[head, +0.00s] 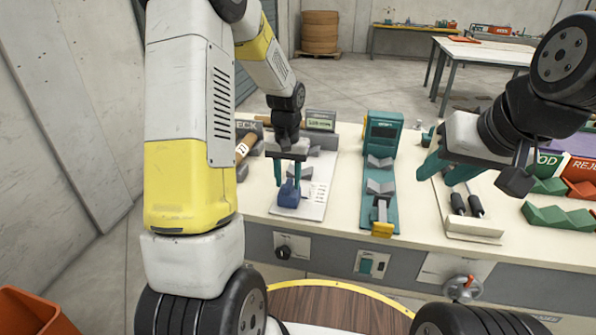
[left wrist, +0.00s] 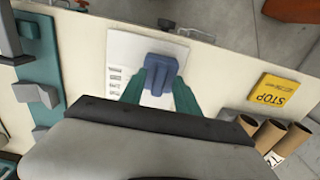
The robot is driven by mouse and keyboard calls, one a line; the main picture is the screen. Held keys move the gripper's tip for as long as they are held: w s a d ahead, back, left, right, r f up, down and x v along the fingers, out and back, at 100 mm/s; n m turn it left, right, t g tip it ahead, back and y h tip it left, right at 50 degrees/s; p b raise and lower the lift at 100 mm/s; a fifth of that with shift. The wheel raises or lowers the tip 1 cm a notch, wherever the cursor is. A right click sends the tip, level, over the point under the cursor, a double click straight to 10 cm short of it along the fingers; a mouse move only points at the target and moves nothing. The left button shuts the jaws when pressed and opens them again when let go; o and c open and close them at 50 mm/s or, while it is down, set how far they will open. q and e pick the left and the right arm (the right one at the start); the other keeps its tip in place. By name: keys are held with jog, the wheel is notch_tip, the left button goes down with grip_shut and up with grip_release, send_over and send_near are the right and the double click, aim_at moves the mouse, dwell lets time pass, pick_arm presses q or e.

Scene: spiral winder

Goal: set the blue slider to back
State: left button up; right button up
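The blue slider (head: 288,197) stands near the front end of a white labelled plate (head: 316,206) on the bench. It also shows in the left wrist view (left wrist: 161,68), at the plate's end, with printed lines beside it. My left gripper (head: 287,182) points down over the slider, its two teal fingers apart. In the left wrist view my left gripper's fingers (left wrist: 160,86) lie on either side of the slider's upright part; contact is not clear. My right gripper (head: 447,170) is open and empty above the bench at the right.
A teal device with grey V-blocks (head: 380,187) stands right of the plate. Brown tubes (left wrist: 270,133) and a yellow STOP label (left wrist: 273,93) lie to the other side. A tray with black-handled tools (head: 471,228) and green and red holders (head: 558,216) are at the right.

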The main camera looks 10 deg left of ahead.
aim_at(288, 183)
pick_arm(q)
notch_tip(288, 183, up, 6)
jog(key=shift+r, duration=0.25)
jog(key=shift+s+r, duration=0.1)
jog(key=shift+r, duration=0.1)
jog(key=s+d+r+t+h, duration=0.1)
jog(key=s+r+t, duration=0.2)
jog(key=s+r, duration=0.4)
jog(key=s+d+r+t+h, duration=0.1)
jog(key=s+r+t, duration=0.2)
jog(key=s+r, duration=0.5)
jog(key=s, duration=0.6)
jog(key=shift+s+d, duration=0.15)
jog(key=shift+s, duration=0.2)
dwell(1.3)
